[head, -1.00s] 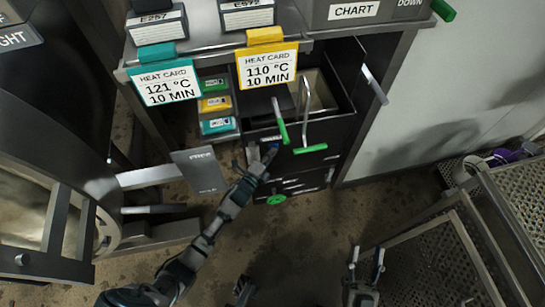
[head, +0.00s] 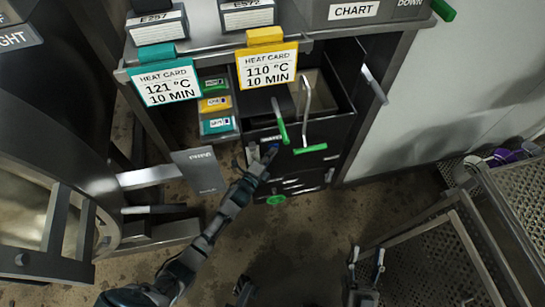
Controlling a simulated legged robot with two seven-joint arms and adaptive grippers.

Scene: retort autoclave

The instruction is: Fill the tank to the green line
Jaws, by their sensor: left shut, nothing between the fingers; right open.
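An open dark tank (head: 343,97) is set in the cabinet below the counter. A bent metal pipe (head: 307,96) rises at it, with a green bar handle (head: 310,149) at its lower end. A second lever with a green grip (head: 283,133) stands left of it. A round green knob (head: 276,200) is low on the cabinet front. My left gripper (head: 262,155) is shut and empty at the cabinet front, below the green grip; I cannot tell if it touches anything. My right gripper (head: 367,258) is open and empty above the floor. I cannot make out a green line or water level.
A yellow heat card (head: 267,68) and a teal heat card (head: 165,82) hang from the counter edge. A shelf holds several small coloured boxes (head: 215,104). A round metal vessel (head: 50,150) stands at left. Perforated metal carts (head: 425,260) stand at right. Floor between is clear.

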